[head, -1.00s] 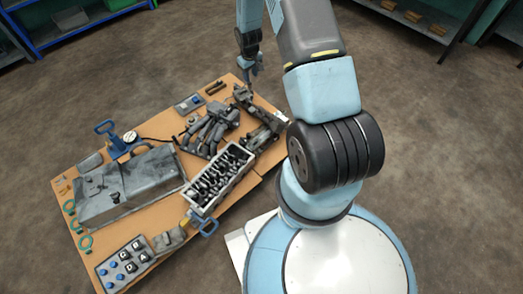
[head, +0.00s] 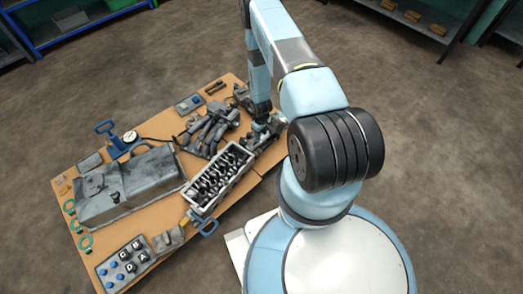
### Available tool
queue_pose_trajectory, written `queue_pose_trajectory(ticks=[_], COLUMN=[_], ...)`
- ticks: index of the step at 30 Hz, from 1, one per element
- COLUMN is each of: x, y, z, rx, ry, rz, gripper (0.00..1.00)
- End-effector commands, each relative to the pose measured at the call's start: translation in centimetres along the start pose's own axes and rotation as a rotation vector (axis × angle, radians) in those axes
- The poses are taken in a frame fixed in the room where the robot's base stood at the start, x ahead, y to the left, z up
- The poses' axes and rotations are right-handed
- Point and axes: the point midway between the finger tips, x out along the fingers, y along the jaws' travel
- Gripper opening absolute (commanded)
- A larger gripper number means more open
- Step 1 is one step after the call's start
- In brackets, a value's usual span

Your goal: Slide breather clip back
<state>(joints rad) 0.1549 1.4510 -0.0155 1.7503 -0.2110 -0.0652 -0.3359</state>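The breather clip is too small to make out in the head view. My gripper (head: 261,125) points down at the right end of the wooden table (head: 152,212), low over or at a dark metal assembly (head: 257,140). My arm hides part of that assembly. The fingers are too small and dark to tell whether they are open or shut, or whether they touch anything.
A dark manifold-like part (head: 207,130) lies left of my gripper. An open engine block (head: 219,178) stands in front of it. A grey cover (head: 128,185), a blue gauge tool (head: 122,139) and a button panel (head: 124,264) fill the left side. Bare floor surrounds the table.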

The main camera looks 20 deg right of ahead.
Motion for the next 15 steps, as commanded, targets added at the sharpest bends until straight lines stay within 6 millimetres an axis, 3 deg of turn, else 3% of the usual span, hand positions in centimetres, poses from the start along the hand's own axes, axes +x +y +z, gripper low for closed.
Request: queue_pose_trajectory(ticks=[8, 15], x=[1.9, 5.1], y=[-0.3, -0.3], z=[0.6, 0.6], rx=[-0.004, -0.004], ry=[-0.003, -0.003], rz=[-0.004, -0.004], gripper=[0.38, 0.38])
